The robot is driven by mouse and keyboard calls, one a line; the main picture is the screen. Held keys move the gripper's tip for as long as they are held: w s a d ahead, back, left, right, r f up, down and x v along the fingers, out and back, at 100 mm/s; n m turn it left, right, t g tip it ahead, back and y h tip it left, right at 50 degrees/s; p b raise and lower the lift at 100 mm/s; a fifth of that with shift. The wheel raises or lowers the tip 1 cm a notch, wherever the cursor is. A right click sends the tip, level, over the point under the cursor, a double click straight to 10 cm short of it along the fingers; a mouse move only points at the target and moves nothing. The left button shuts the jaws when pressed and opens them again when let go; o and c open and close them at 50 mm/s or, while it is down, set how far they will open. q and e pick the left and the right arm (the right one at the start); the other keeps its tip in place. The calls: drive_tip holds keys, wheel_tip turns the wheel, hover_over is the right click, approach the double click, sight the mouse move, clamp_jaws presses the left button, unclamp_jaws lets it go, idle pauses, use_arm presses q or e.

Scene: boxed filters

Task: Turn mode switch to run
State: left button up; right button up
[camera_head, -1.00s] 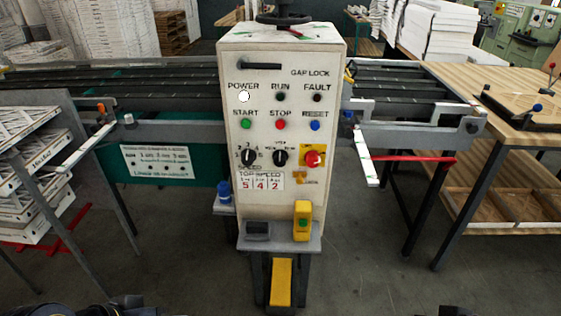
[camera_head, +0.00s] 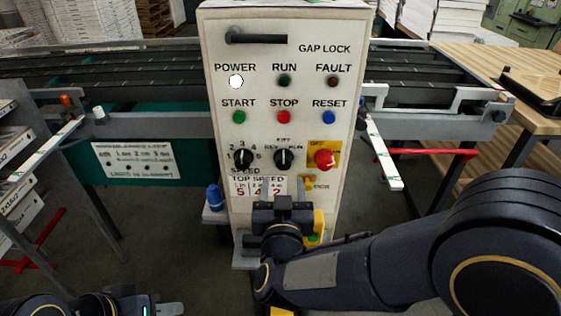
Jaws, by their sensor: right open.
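The mode switch (camera_head: 284,159) is a black knob in the middle of the white control panel (camera_head: 212,50). Its pointer stands about upright, towards the small label above it; a label at its right seems to read RUN. My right gripper (camera_head: 283,203) is in front of the panel, below the switch and apart from it. It is open, and it hides part of the speed label and the yellow box. My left gripper (camera_head: 168,309) shows only at the bottom edge, far from the switch; its finger gap is not clear.
The speed knob (camera_head: 243,159) is left of the switch and the red emergency knob (camera_head: 324,159) is right of it. The POWER lamp (camera_head: 236,82) is lit white; the RUN lamp (camera_head: 284,81) is dark. A blue-capped bottle (camera_head: 214,198) stands at the panel's left.

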sight(284, 164)
drive_tip(key=w, duration=0.7)
drive_tip(key=shift+w+p, duration=0.25)
drive_tip(key=shift+p, duration=0.05)
drive_tip(key=c, duration=0.9)
drive_tip(key=shift+c, duration=0.2)
